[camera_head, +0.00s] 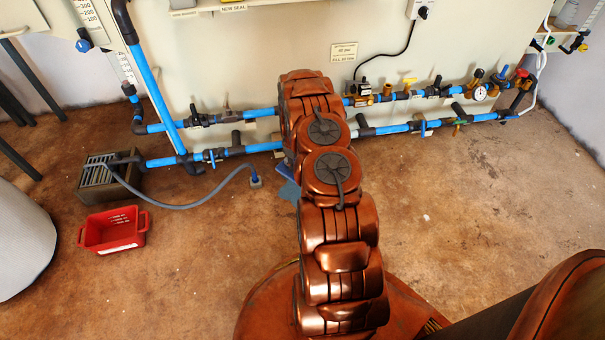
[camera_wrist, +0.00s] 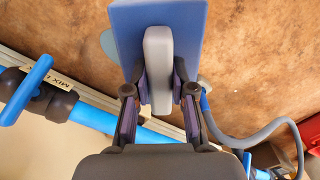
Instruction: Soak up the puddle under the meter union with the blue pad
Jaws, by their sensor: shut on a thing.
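The blue pad (camera_wrist: 190,25) is a flat blue block with a grey handle (camera_wrist: 157,60). My gripper (camera_wrist: 159,82) is shut on this handle in the wrist view. An edge of the pad (camera_head: 283,170) shows left of my arm in the head view. The puddle (camera_head: 290,192) is a blue-grey patch on the brown floor, partly hidden by my arm. In the wrist view part of the puddle (camera_wrist: 107,43) shows beside the pad, which hides the rest. I cannot tell whether the pad touches the floor. The meter union is not identifiable; my arm covers part of the pipes.
Blue pipes (camera_head: 236,150) with valves run low along the wall. A grey hose (camera_head: 205,205) curves over the floor from a grated drain box (camera_head: 100,172) to near the puddle. A red bin (camera_head: 113,230) stands left. The floor at right is clear.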

